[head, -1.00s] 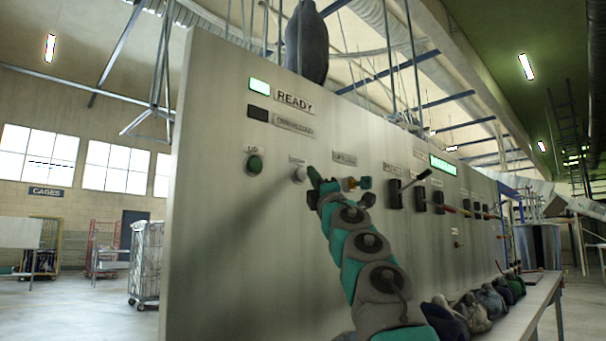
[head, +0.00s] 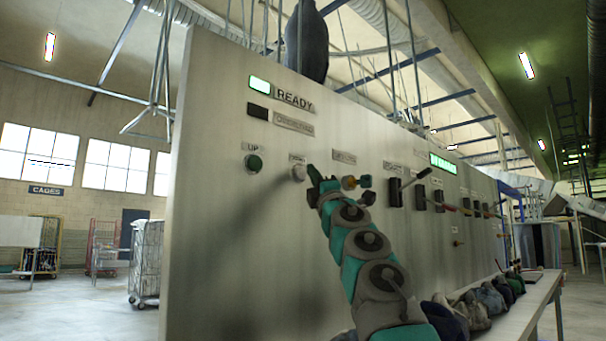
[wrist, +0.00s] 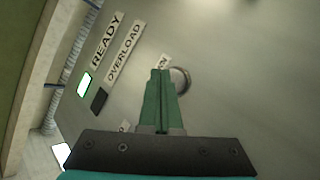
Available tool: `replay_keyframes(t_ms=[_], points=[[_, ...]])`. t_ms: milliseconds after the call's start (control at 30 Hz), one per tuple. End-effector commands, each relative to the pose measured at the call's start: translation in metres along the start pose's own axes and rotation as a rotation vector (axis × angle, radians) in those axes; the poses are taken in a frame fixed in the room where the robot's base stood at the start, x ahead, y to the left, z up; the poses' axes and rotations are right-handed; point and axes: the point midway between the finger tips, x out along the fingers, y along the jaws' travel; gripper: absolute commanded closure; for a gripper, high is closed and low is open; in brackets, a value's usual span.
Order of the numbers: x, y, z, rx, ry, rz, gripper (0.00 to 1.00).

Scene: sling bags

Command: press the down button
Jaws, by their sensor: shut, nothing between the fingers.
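The down button is a pale round knob (head: 298,173) on the grey panel, right of the green UP button (head: 253,163), under a small label. In the wrist view the down button (wrist: 181,80) shows as a grey round knob just right of my fingertips, partly hidden by them. My gripper (head: 315,175) is shut and empty, its green fingers close to the button's right side in the head view. In the wrist view my gripper (wrist: 161,72) points at the panel beside the knob, over part of its label. I cannot tell whether the fingertips touch the button.
A bench (head: 530,300) with several bags stands along the panel's foot. Wheeled cages stand at far left.

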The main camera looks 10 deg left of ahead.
Motion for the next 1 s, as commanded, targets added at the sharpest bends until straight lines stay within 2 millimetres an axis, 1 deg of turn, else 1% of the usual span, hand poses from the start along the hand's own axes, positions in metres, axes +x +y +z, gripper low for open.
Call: replay_keyframes(t_ms=[667,1000], points=[[0.0003,-0.0001,-0.0001,0.0,0.0,0.0,1.0],[0.0064,-0.0046,-0.0041,0.0,0.0,-0.001,1.0]])
